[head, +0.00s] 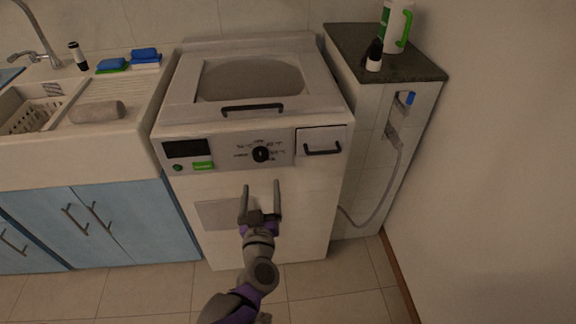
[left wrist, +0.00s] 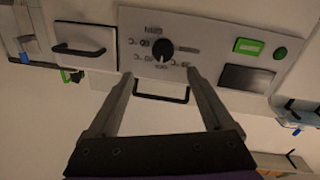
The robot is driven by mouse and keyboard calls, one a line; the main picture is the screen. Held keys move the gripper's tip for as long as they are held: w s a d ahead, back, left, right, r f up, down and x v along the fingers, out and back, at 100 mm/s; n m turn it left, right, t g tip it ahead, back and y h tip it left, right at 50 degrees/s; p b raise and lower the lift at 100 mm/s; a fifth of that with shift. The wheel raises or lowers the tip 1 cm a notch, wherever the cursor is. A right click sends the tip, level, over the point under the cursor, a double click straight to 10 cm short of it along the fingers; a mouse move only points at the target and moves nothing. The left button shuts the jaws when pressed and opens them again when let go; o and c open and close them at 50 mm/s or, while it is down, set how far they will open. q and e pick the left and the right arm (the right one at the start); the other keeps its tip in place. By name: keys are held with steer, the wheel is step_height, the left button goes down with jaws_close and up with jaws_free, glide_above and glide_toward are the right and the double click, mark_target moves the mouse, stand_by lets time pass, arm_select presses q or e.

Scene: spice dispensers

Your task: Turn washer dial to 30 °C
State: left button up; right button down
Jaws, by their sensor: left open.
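The washer (head: 265,215) is a white top-loading machine in the middle of the head view. Its round black dial (head: 261,154) sits in the centre of the front panel, with small temperature markings around it that are too small to read. The dial (left wrist: 162,48) also shows in the left wrist view, upside down, ahead of and between the fingertips. My left gripper (head: 261,185) is open and empty, below the dial and apart from it; its fingers (left wrist: 160,78) point toward the panel. My right gripper is not in view.
A dark display (head: 188,148) and green label (head: 203,165) lie left of the dial, a drawer handle (head: 322,149) right. The lid handle (head: 252,108) is above. A sink counter (head: 140,95) stands left; a dark-topped cabinet (head: 418,66) with bottles stands right.

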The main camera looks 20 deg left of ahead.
mark_target(261, 159)
arm_select(q)
steer(key=x, duration=0.3)
steer(key=b+x, duration=0.1)
steer(key=x, duration=0.7)
steer(key=shift+s+a+f, duration=0.1)
steer(key=shift+a+f, duration=0.1)
steer(key=shift+f, duration=0.1)
jaws_close()
steer(key=shift+n, duration=0.3)
